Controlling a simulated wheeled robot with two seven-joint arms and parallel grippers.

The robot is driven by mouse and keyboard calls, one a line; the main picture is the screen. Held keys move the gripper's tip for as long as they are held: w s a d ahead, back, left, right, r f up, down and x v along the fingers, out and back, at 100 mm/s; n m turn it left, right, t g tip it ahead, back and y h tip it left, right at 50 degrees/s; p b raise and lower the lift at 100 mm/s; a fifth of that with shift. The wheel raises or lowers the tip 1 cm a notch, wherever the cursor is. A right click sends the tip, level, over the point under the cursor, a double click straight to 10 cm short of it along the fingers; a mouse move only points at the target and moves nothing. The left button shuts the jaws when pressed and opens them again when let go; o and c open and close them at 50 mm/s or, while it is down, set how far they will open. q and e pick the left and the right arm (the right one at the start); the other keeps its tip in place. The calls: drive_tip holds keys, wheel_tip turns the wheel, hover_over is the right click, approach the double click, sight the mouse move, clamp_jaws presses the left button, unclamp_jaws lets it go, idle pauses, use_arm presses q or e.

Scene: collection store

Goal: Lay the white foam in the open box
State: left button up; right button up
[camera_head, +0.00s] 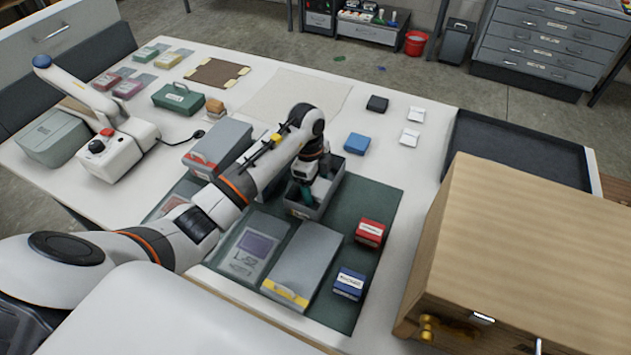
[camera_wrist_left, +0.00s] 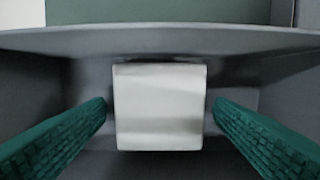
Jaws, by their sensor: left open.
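The white foam (camera_wrist_left: 160,108) shows in the left wrist view as a pale block inside the grey open box (camera_wrist_left: 160,42). In the head view the open box (camera_head: 318,213) stands on the green mat (camera_head: 350,215), and I cannot make out the foam there. My left gripper (camera_head: 303,190) points down into the box. Its teal fingers (camera_wrist_left: 160,125) are open, one on each side of the foam, with a gap visible on both sides. The foam's underside is hidden. My right gripper is not in view.
A closed grey box (camera_head: 302,262) with a yellow label and another grey box (camera_head: 218,146) flank the open box. A red box (camera_head: 370,233) and a blue box (camera_head: 349,284) stand to the right. A large wooden cabinet (camera_head: 540,240) bounds the right side.

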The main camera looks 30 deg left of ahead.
use_arm(q)
wheel_tip(320, 180, up, 12)
drive_tip(key=a+b, duration=0.1)
drive_tip(key=b, duration=0.1)
drive_tip(key=shift+a, duration=0.25)
